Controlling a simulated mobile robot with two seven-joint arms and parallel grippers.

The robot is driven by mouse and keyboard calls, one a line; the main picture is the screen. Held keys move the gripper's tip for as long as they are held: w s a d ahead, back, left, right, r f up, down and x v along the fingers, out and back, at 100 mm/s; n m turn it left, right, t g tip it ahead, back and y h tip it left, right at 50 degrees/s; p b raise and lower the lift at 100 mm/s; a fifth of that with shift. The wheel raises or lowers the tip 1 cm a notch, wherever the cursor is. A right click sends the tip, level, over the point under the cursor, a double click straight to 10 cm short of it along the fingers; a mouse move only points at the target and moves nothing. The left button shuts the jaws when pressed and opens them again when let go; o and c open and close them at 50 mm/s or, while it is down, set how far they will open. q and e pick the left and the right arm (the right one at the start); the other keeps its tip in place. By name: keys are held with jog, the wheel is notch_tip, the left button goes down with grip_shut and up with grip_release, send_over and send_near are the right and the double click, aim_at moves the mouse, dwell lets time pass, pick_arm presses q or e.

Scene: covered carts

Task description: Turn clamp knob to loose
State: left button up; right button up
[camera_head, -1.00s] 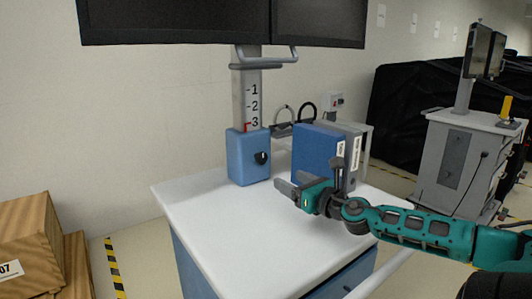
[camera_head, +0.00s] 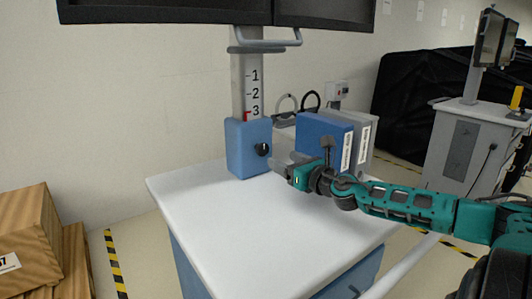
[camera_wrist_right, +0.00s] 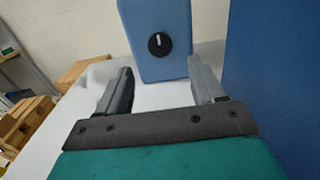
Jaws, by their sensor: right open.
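The black clamp knob (camera_head: 262,149) is on the front right of the blue clamp block (camera_head: 240,150) at the foot of the numbered column. It also shows in the right wrist view (camera_wrist_right: 159,45), with a white mark that stands nearly upright. My right gripper (camera_head: 280,168) is open and empty, just right of the knob and a little lower, apart from it. In the wrist view the two fingers (camera_wrist_right: 160,84) are spread, and the knob lies beyond them, between their lines. My left gripper is not in view.
Monitors (camera_head: 215,8) hang above on the column (camera_head: 240,85). The front of the cart top is clear. Wooden boxes (camera_head: 25,240) stand at the left.

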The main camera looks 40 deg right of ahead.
aim_at(264, 149)
jog(key=shift+w+d+r+p, duration=0.1)
jog(key=shift+w+d+p, duration=0.2)
jog(key=shift+w, duration=1.45)
jog(key=shift+w+d+r+p, duration=0.1)
jog(key=shift+w+p, duration=0.25)
jog(key=shift+w, duration=1.4)
jog(key=shift+w+d+f, duration=0.1)
jog(key=shift+w+f, duration=0.05)
jog(key=shift+w, duration=1.05)
jog(key=c, duration=1)
